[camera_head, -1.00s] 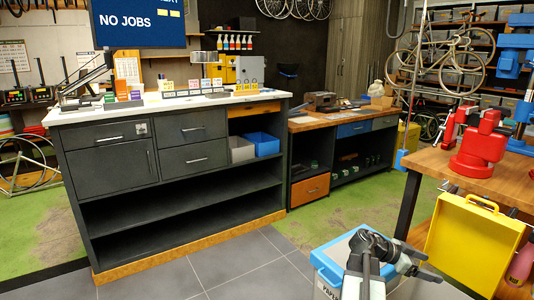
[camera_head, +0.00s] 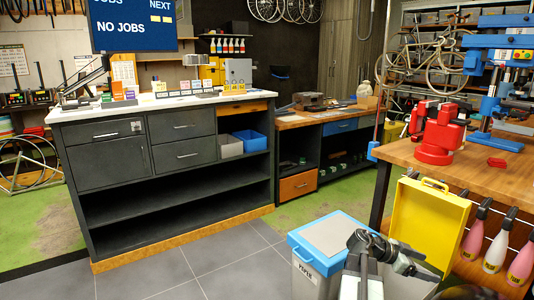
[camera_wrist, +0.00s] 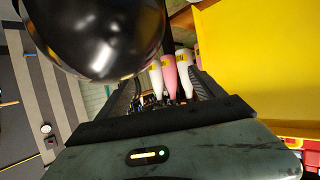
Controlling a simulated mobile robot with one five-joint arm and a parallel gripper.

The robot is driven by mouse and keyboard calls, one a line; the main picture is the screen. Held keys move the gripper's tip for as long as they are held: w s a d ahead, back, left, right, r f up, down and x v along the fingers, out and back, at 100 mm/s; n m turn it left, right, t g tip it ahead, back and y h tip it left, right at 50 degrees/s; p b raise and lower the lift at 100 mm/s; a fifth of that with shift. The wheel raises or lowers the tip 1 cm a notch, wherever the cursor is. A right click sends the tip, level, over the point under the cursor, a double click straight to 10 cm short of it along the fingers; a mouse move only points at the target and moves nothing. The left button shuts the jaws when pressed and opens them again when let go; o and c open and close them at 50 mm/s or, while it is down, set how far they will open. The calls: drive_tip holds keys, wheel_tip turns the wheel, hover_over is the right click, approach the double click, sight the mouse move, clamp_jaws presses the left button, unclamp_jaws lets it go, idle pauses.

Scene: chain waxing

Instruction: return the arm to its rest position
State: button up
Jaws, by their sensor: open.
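My arm (camera_head: 368,265) is folded at the bottom right of the head view, in front of the white bin with a blue rim. Its gripper end is low and partly hidden there. In the wrist view my gripper (camera_wrist: 165,92) is open, with its dark fingers apart and nothing seen between them. Pink and white bottles (camera_wrist: 172,76) show beyond the fingers. A large glossy black rounded thing (camera_wrist: 95,35) fills the upper left of that view, close to the camera.
The blue-rimmed bin (camera_head: 306,262) stands beside my arm. An open yellow case (camera_head: 428,222) and several hanging bottles (camera_head: 494,248) are by the wooden workbench (camera_head: 400,152) at right, which holds a red vise (camera_head: 437,138). A dark cabinet (camera_head: 107,168) stands at left. Grey floor (camera_head: 215,262) between is clear.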

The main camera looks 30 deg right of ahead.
drive_tip(key=w+a+f+n+t+h+b, duration=0.1)
drive_tip(key=w+a+f+n+t+b, duration=0.15)
drive_tip(key=w+a, duration=0.4)
drive_tip(key=w+a+f+n+t+b, duration=0.1)
drive_tip(key=w+a+f, duration=0.25)
drive_tip(key=w, duration=0.65)
drive_tip(key=w+a+f+n+t+y+b, duration=0.1)
drive_tip(key=w+a+f+n+t+b, duration=0.15)
drive_tip(key=w+a, duration=0.4)
drive_tip(key=w+a+f+n+t+y+b, duration=0.1)
drive_tip(key=w+a+f, duration=0.3)
drive_tip(key=a, duration=0.6)
drive_tip(key=a+f+n+y+b, duration=0.1)
drive_tip(key=a+f+n+y, duration=0.4)
drive_tip(key=a, duration=0.7)
drive_tip(key=a+f+n+y+b, duration=0.1)
drive_tip(key=a+f+n+y, duration=0.15)
drive_tip(key=a+n, duration=0.6)
drive_tip(key=a+f+n+y+b, duration=0.1)
drive_tip(key=a+f+n+y, duration=0.3)
drive_tip(key=a, duration=1)
wheel_tip(320, 180, up, 35)
drive_tip(key=h+p, duration=0.1)
drive_tip(key=p, duration=3.5)
drive_tip(key=shift+w, duration=0.25)
